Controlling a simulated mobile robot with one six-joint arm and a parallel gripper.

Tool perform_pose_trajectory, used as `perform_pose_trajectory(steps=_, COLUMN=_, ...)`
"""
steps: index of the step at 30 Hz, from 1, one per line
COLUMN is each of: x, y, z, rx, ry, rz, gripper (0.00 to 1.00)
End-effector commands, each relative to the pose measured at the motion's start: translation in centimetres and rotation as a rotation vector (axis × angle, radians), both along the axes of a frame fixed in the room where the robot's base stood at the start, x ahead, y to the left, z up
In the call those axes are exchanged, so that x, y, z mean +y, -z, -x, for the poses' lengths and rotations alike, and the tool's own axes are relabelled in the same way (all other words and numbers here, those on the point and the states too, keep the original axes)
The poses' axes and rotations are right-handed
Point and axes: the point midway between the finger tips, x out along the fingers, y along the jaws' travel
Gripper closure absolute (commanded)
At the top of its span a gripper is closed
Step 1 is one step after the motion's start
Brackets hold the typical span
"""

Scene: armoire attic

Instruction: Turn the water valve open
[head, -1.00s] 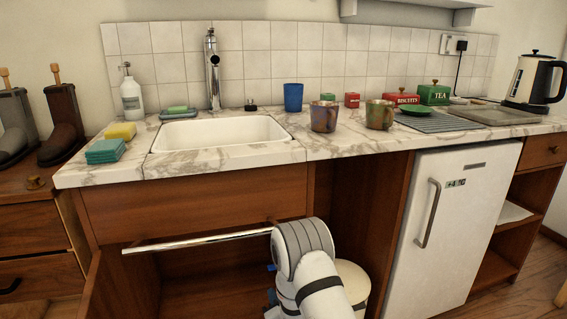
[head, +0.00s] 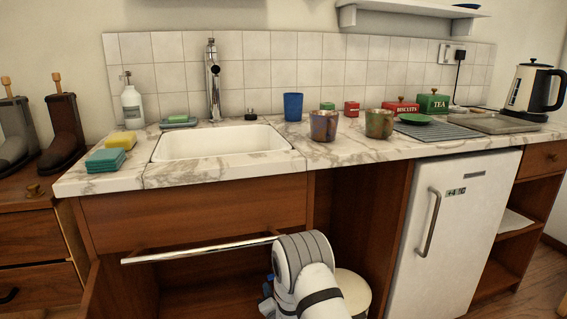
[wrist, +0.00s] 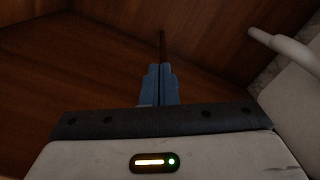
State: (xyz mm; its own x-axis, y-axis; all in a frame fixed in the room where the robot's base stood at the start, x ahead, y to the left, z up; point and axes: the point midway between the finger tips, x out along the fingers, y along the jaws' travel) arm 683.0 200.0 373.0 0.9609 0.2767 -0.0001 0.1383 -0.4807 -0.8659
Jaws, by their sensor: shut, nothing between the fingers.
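I cannot make out the water valve in either view. My gripper (wrist: 158,85) shows in the wrist view with its two blue-grey fingers together and nothing between them. A thin dark reddish pipe or rod (wrist: 162,46) rises just beyond the fingertips, in line with them; I cannot tell whether they touch it.
A metal bar (head: 195,250) runs across the cupboard opening, beside my arm. A cream round container (head: 352,288) stands right of the arm, and a white fridge (head: 455,235) further right. In the wrist view a pale tube (wrist: 285,50) is close on the right.

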Motion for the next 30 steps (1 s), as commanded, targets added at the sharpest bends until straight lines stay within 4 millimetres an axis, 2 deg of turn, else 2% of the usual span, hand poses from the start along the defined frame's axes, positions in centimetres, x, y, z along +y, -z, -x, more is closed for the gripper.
perform_pose_trajectory(steps=30, x=-0.81, y=-0.54, z=-0.2, rx=0.0, ry=0.0, rz=0.0, gripper=1.0)
